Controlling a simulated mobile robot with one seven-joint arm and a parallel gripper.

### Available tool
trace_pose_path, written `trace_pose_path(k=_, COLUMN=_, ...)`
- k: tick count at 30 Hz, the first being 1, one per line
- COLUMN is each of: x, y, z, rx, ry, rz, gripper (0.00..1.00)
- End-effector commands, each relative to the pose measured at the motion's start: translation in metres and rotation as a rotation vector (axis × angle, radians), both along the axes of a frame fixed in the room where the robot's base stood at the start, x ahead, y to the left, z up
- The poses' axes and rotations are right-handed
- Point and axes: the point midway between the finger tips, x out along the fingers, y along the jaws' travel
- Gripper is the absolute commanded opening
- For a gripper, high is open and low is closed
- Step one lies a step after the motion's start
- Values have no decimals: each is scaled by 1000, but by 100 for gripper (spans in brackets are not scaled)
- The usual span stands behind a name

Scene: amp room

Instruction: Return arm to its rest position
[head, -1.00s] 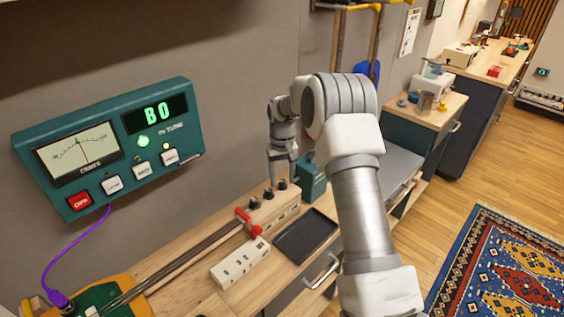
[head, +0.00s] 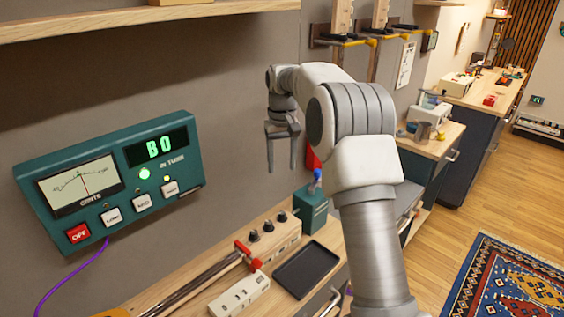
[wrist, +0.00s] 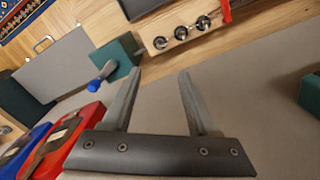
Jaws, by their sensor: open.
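My gripper (head: 283,168) is open and empty in the head view, with its fingers pointing down. It hangs in the air in front of the grey wall, above the wooden workbench (head: 185,275). My arm reaches up from the lower right and bends over at the top. In the wrist view the two fingers of my gripper (wrist: 158,90) are spread apart with nothing between them.
A wooden block with several black knobs (head: 270,238) and a black tray (head: 306,268) lie below my gripper. A green box with a blue-tipped handle (head: 310,208) stands to the right. A teal tuner (head: 110,180) is on the wall at left. A wooden shelf (head: 130,16) runs overhead.

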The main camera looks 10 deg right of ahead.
Motion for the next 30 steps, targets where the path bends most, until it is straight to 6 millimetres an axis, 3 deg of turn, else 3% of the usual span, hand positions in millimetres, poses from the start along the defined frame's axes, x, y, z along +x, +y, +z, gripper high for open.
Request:
trace_pose_path(k=9, x=-1, y=0, z=2, rx=-1, ry=-3, rz=0, gripper=59)
trace_pose_path(k=14, x=-14, y=1, z=23, rx=-5, ry=-28, rz=2, gripper=59)
trace_pose_path(k=21, x=-61, y=3, z=72, rx=-16, ry=-100, rz=2, gripper=59)
trace_pose_path(k=30, x=-135, y=4, z=116, rx=-24, ry=-194, rz=-8, gripper=59)
